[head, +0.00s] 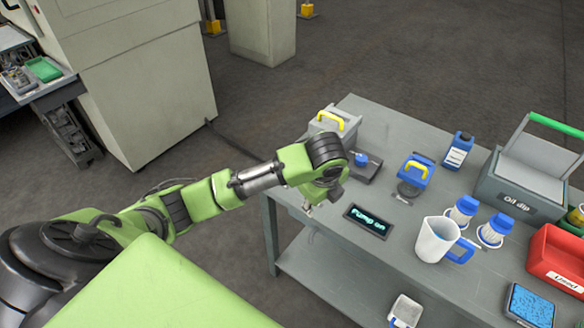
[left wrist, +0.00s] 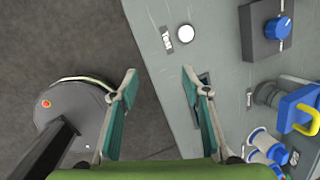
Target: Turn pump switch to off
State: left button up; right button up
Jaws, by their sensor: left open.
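A dark display reading "Pump on" (head: 369,221) lies on the grey workbench (head: 400,250). A blue rotary knob (head: 362,160) sits on a dark base behind it; the knob also shows at the upper right of the left wrist view (left wrist: 278,28). A white round button-like part (left wrist: 186,34) and a small marked plate (left wrist: 167,40) sit near the bench edge. I cannot tell which control is the pump switch. My left gripper (head: 308,207) is open and empty at the bench's left edge; its fingers (left wrist: 158,72) are apart. My right gripper is not in view.
A blue and yellow handled part (head: 416,172), a white jug (head: 436,240), blue-capped cups (head: 463,210), a blue bottle (head: 458,150), an "Oil dip" box (head: 515,195) and a red bin (head: 556,262) crowd the right. A grey box with a yellow handle (head: 334,122) stands behind my gripper.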

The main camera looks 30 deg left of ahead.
pick_arm(q)
jog(key=w+a+r+m+y, duration=0.25)
jog(key=w+a+r, duration=0.35)
jog(key=a+r, duration=0.3)
jog(key=shift+m+g, duration=0.3)
jog(key=shift+m, duration=0.15)
jog(key=x, duration=1.5)
jog(key=shift+s+a+r, duration=0.1)
jog(key=shift+s+a, duration=0.1)
jog(key=shift+a, duration=0.1)
jog(key=c, duration=1.1)
